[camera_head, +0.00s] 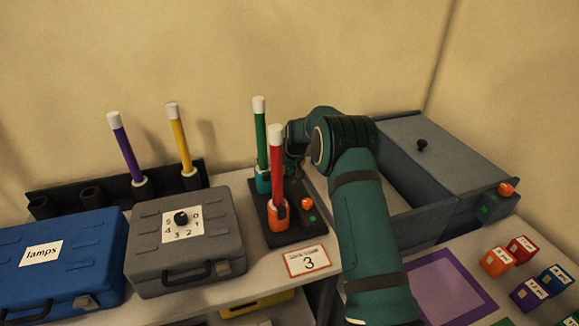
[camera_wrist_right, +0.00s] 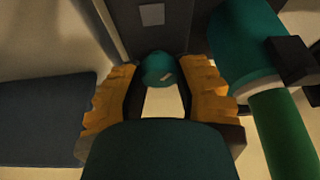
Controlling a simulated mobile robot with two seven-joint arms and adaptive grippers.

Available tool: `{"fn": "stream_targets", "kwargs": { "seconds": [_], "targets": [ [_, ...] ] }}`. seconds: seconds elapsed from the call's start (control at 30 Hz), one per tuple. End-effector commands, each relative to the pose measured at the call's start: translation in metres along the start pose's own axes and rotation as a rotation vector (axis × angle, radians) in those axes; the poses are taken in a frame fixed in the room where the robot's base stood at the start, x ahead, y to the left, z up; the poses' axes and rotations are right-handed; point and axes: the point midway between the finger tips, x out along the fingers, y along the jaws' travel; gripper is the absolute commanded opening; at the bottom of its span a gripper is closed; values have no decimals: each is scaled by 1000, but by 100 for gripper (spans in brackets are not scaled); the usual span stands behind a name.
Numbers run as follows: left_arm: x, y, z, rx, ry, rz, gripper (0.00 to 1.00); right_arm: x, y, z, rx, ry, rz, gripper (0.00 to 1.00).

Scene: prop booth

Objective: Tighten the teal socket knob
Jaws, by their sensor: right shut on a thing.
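The teal socket (camera_head: 263,180) stands at the back of a dark base plate (camera_head: 292,236) and holds an upright green stick (camera_head: 260,135). My right gripper (camera_head: 294,168) is beside it, partly hidden by my own arm. In the right wrist view, the teal knob (camera_wrist_right: 158,67) with a pale mark sits between the two yellow-padded fingers of my right gripper (camera_wrist_right: 160,76), which is shut on it. The teal socket (camera_wrist_right: 238,48) and green stick (camera_wrist_right: 284,140) show at the right there. The knob is hidden in the head view. My left gripper is not in view.
An orange socket (camera_head: 278,219) with a red stick (camera_head: 277,165) and an orange knob (camera_head: 306,203) stand in front on the same base. A grey case (camera_head: 184,258) is left. A grey box (camera_head: 465,160) and a purple-edged mat (camera_head: 488,300) are right.

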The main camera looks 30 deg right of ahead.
Motion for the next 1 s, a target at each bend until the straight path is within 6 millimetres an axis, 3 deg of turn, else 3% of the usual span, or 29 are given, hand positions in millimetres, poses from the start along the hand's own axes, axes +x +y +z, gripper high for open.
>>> {"fn": "stream_targets", "kwargs": {
  "seconds": [0.4, 0.97, 1.0],
  "targets": [
    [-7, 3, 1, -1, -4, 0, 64, 1, -1, 1, 179, -2, 74, 0],
    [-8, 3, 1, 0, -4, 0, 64, 2, -1, 1, 206, -3, 85, 0],
    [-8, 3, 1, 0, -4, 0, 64, 2, -1, 1, 206, -3, 85, 44]
  ]
}}
